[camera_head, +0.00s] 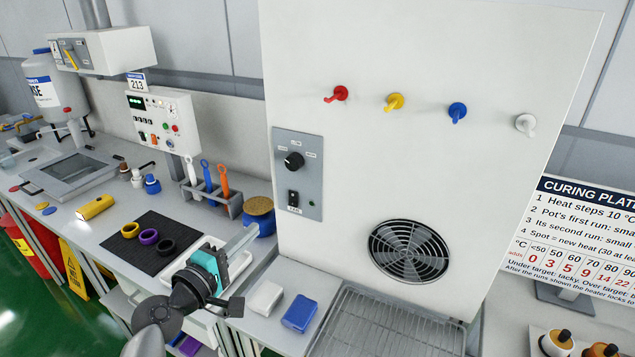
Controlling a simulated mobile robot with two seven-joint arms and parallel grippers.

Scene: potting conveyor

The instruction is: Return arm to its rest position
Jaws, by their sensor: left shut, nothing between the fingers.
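My left arm comes in from the bottom left, and its left gripper (250,234) points up and to the right over the bench. Its grey fingers are together with nothing between them. In the picture the fingertips overlap the lower left edge of a blue jar (266,227) with a brown, grainy top. I cannot tell whether they touch it. The gripper body hides part of a white tray (238,266) behind it. My right gripper is not in view.
A white block (264,298) and a blue block (299,313) lie right of the gripper.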

